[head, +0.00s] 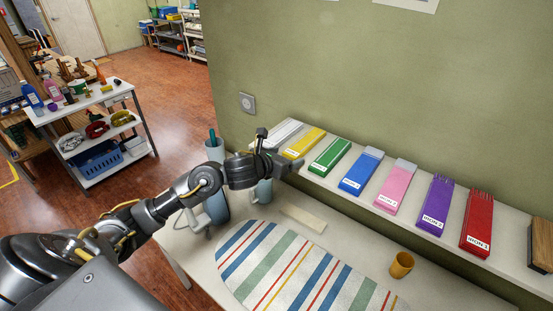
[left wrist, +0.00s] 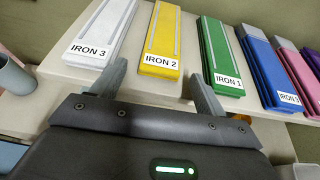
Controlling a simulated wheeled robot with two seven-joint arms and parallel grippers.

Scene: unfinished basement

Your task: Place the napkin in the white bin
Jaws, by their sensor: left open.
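The white bin (head: 283,132) is the leftmost of a row of long narrow labelled bins on a raised shelf against the wall. In the left wrist view the white bin (left wrist: 100,32) is at the upper left, labelled IRON 3. My left gripper (head: 287,165) is in front of the shelf's left end. In the left wrist view the left gripper (left wrist: 160,85) is open with nothing between its fingers, pointing at the yellow bin (left wrist: 162,40). No napkin is clearly identifiable; a pale flat strip (head: 303,218) lies on the table. My right gripper is out of view.
A striped oval cloth surface (head: 290,270) covers much of the table. A yellow-brown cup (head: 401,265) stands at its right. Green (head: 329,155), blue, pink, purple and red bins continue along the shelf. A grey mug (head: 262,191) stands beneath my left wrist.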

